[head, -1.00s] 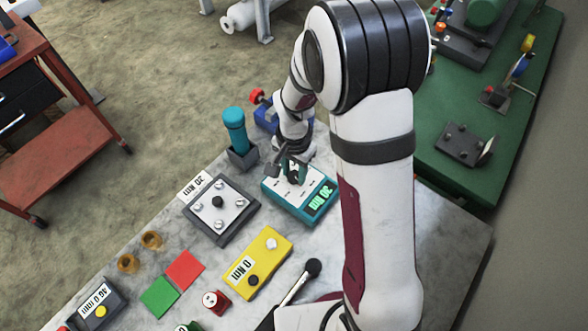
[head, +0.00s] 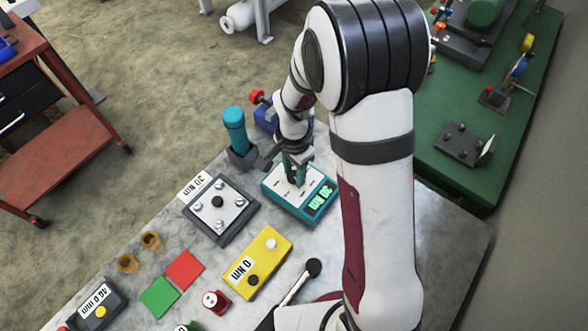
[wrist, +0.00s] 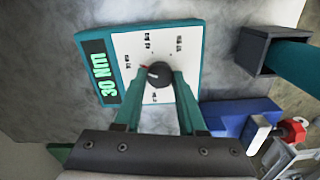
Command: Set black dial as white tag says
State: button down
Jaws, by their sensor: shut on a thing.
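The black dial (wrist: 158,73) sits on the white face of a teal box (head: 315,211), with printed marks around it. The box's green display (wrist: 104,75) reads 30 Nm in the wrist view. My gripper (wrist: 158,77) is shut on the dial, its teal fingers on either side of it. In the head view my gripper (head: 295,178) comes down onto the box and hides the dial. A white tag (head: 194,185) stands by the dark plate with several screws (head: 219,233). It appears to read 30 Nm, upside down in the picture.
A teal cylinder in a grey holder (head: 241,158) and a blue block with a red knob (head: 267,112) stand close behind the box. A yellow box (head: 258,262) tagged 0 Nm lies in front. Red and green squares (head: 184,269) lie to the left.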

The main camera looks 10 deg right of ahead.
aim_at(294, 175)
jog(key=shift+c, duration=2.4)
grip_release()
notch_tip(294, 175, up, 16)
jog(key=shift+f, duration=0.1)
jog(key=s+d+r+n+y, duration=0.1)
jog(key=s+n, duration=0.4)
jog(key=s, duration=1.6)
jog(key=shift+s+d+y, duration=0.35)
jog(key=shift+d+y, duration=0.05)
jog(key=shift+d, duration=0.05)
